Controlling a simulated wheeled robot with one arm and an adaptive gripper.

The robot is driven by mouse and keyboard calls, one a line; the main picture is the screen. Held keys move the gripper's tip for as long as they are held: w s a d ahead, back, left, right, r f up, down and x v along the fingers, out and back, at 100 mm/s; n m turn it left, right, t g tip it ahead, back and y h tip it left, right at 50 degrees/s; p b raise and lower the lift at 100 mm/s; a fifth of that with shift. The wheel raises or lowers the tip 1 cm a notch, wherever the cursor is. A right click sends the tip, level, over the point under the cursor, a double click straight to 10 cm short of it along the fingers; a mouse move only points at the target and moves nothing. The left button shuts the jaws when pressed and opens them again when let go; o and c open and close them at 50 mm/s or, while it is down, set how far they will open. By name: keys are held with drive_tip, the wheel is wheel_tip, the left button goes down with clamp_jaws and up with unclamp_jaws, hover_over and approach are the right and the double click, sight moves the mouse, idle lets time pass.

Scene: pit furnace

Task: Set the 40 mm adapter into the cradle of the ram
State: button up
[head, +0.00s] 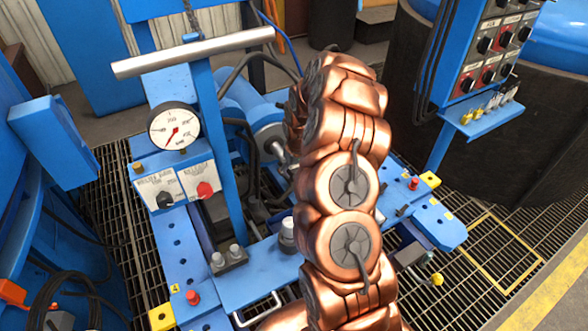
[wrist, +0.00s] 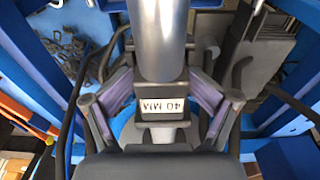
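In the head view my copper arm hides the gripper and the adapter. The ram's blue cylinder (head: 240,100) and silver rod (head: 281,152) lie behind the arm. The cradle is not clearly seen.
A blue frame (head: 185,250) carries a pressure gauge (head: 174,127) and a control box (head: 176,189). A silver crossbar (head: 192,52) stands above them. Silver studs (head: 226,257) sit on the frame. A control panel (head: 490,50) hangs at right. Dark grating covers the floor.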

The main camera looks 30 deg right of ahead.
drive_tip(key=shift+o, duration=0.5)
drive_tip(key=shift+a+r, duration=0.1)
drive_tip(key=shift+w+r, duration=0.1)
drive_tip(key=shift+r, duration=0.05)
drive_tip(key=shift+r, duration=0.1)
drive_tip(key=shift+r, duration=0.5)
wheel_tip(320, 180, up, 11)
drive_tip(key=s, duration=0.1)
drive_tip(key=shift+s+f, duration=0.15)
drive_tip(key=shift+s, duration=0.15)
